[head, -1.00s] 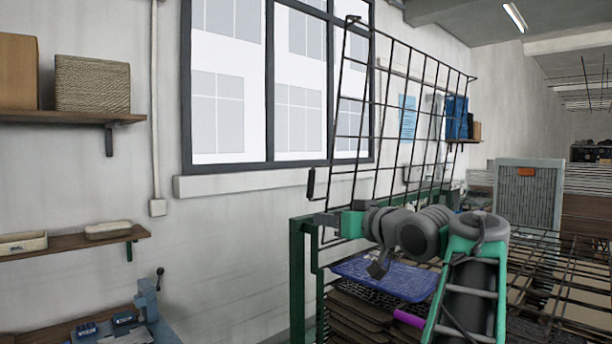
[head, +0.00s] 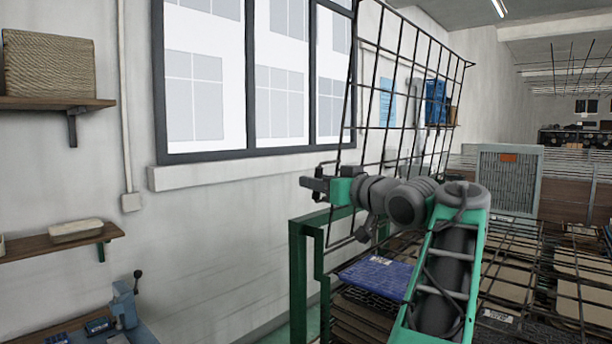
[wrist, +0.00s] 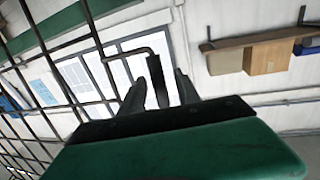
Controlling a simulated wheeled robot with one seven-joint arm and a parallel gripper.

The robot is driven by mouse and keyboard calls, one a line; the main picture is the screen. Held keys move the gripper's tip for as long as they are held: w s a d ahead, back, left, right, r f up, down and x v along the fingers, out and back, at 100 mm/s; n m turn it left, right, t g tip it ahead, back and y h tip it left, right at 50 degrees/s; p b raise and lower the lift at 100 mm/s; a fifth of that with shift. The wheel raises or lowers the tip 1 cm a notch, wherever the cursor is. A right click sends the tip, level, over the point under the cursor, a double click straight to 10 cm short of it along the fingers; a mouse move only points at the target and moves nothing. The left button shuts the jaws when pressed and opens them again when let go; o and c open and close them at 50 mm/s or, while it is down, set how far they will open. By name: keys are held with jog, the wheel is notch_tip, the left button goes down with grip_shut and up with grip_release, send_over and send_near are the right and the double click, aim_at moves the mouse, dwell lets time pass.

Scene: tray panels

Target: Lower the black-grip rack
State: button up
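The black-grip rack is a black wire grid panel (head: 410,92), raised steeply in front of the window in the head view. It also shows at the left of the wrist view (wrist: 30,100). Its black grip (wrist: 159,80) sits on a bent rod and lies between my two fingers in the wrist view. My gripper (head: 312,184) is at the panel's near left edge in the head view, where it hides the grip. In the wrist view my gripper (wrist: 158,88) looks open, one finger on each side of the grip, with narrow gaps visible.
A green post frame (head: 297,270) stands below the raised panel. Lower wire racks (head: 550,265) with brown boards and a blue tray (head: 376,276) lie to the right. Wall shelves (head: 60,240) and a blue bench tool (head: 124,305) are at the left.

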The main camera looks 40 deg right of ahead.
jog(key=w, duration=0.3)
jog(key=shift+w+d+p, duration=0.15)
jog(key=shift+d+p, duration=0.1)
jog(key=shift+p, duration=0.1)
jog(key=shift+c, duration=0.3)
grip_shut()
dwell(0.7)
